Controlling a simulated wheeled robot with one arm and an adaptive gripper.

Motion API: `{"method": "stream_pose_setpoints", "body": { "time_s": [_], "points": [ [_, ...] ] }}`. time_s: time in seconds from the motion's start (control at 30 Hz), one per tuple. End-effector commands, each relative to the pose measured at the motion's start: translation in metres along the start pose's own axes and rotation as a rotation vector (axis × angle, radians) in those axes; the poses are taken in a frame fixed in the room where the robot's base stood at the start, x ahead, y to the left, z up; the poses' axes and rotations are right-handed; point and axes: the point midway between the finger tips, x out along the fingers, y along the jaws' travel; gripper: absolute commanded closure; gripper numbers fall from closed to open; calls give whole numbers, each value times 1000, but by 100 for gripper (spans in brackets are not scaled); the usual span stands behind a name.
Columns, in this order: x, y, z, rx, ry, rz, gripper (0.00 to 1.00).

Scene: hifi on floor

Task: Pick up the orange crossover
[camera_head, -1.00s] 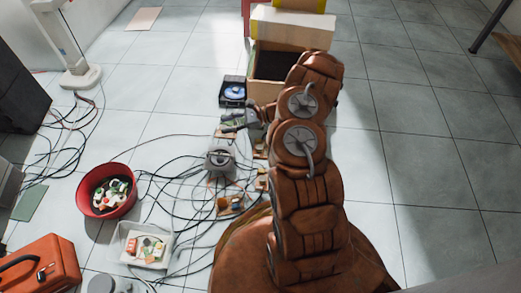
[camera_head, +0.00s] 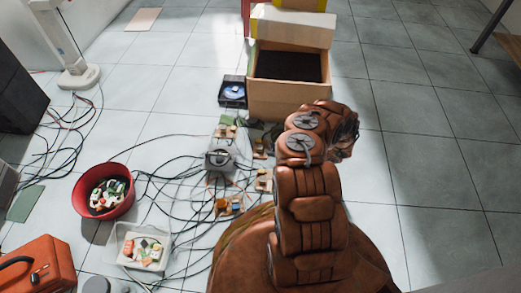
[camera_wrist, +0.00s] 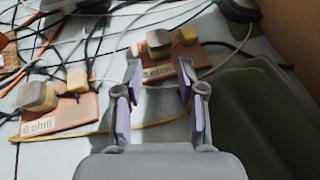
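Several small crossover boards lie on the floor. In the wrist view, an orange-brown board (camera_wrist: 60,117) marked "6 ohm" lies at left, with a grey-yellow block and a yellow part on it. A second orange-tan board (camera_wrist: 158,73), its label partly covered, lies just beyond my fingertips. My gripper (camera_wrist: 160,78) is open and empty, its fingers spread either side of that second board's near edge. In the head view, boards show right of the grey device (camera_head: 265,183) and below it (camera_head: 229,206). My arm mostly hides my gripper there.
An open cardboard box (camera_head: 290,100) stands behind the boards, with a blue-disc device (camera_head: 232,92) beside it. Black cables (camera_head: 180,200) tangle around the boards. A red bowl (camera_head: 104,191), white tray (camera_head: 143,246) and orange toolbox (camera_head: 37,264) stand left. Floor at right is clear.

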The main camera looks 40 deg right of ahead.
Motion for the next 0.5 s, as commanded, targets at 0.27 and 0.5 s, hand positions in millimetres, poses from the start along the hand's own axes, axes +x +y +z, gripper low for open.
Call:
{"method": "stream_pose_setpoints", "body": {
  "time_s": [0.27, 0.5],
  "points": [
    [20, 0, 0, -2, -1, 0, 60],
    [50, 2, 2, -2, -2, 3, 60]
  ]
}}
